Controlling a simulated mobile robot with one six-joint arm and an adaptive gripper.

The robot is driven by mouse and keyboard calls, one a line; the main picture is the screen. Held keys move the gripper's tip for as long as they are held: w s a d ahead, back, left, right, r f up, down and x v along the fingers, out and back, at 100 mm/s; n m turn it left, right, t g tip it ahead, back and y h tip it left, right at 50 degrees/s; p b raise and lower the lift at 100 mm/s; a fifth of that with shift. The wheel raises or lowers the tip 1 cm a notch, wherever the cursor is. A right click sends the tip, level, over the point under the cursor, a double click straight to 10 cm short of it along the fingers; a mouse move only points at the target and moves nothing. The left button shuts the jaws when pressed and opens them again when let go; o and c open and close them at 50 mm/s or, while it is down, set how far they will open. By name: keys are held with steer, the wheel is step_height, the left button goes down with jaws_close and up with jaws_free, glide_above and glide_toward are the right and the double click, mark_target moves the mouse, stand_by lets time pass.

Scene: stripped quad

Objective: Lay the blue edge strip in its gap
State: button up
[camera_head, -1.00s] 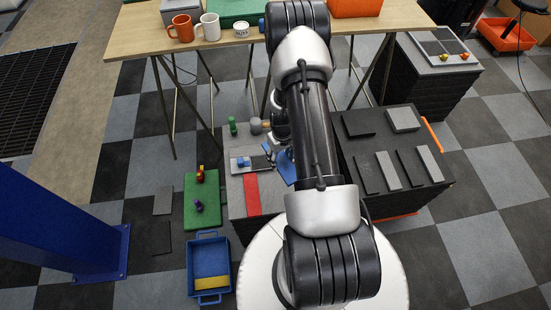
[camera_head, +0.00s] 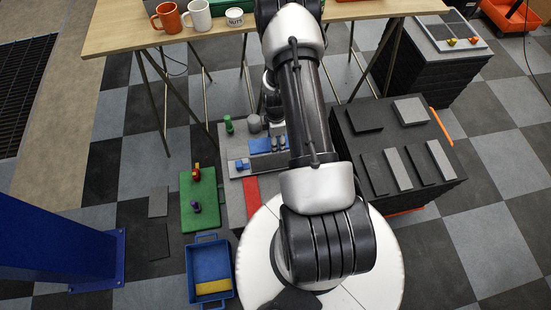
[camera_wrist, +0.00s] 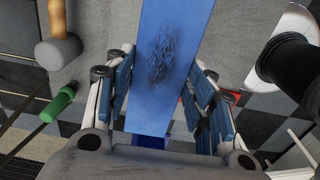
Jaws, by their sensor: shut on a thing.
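The blue edge strip (camera_wrist: 165,65), with a dark scuffed patch on its face, runs between the two fingers of my gripper (camera_wrist: 163,100) in the wrist view. My gripper is shut on it. In the head view the strip (camera_head: 261,145) shows as a blue band at the far part of the grey work surface (camera_head: 232,198), beside my gripper (camera_head: 278,143). I cannot tell whether the strip touches the surface. Its gap is not clearly visible. A small blue block (camera_head: 241,164) sits on a light plate just nearer than the strip.
A red strip (camera_head: 252,196) lies on the grey surface. A green-handled tool (camera_head: 228,124) and a mallet (camera_wrist: 60,45) are close by. A green mat (camera_head: 199,215) and blue tray (camera_head: 208,262) lie left. A dark stand with slabs (camera_head: 388,128) is right. A table (camera_head: 130,33) stands behind.

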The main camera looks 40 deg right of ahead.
mark_target(276, 162)
step_height(276, 162, down, 14)
steer(key=b, duration=0.3)
steer(key=shift+w+f+b, duration=0.1)
steer(key=shift+b, duration=0.3)
steer(key=shift+f, duration=0.25)
steer(key=o, duration=1.2)
steer(key=shift+r, duration=0.1)
steer(key=shift+c, duration=0.2)
step_height(276, 162, up, 8)
steer(key=p, duration=0.5)
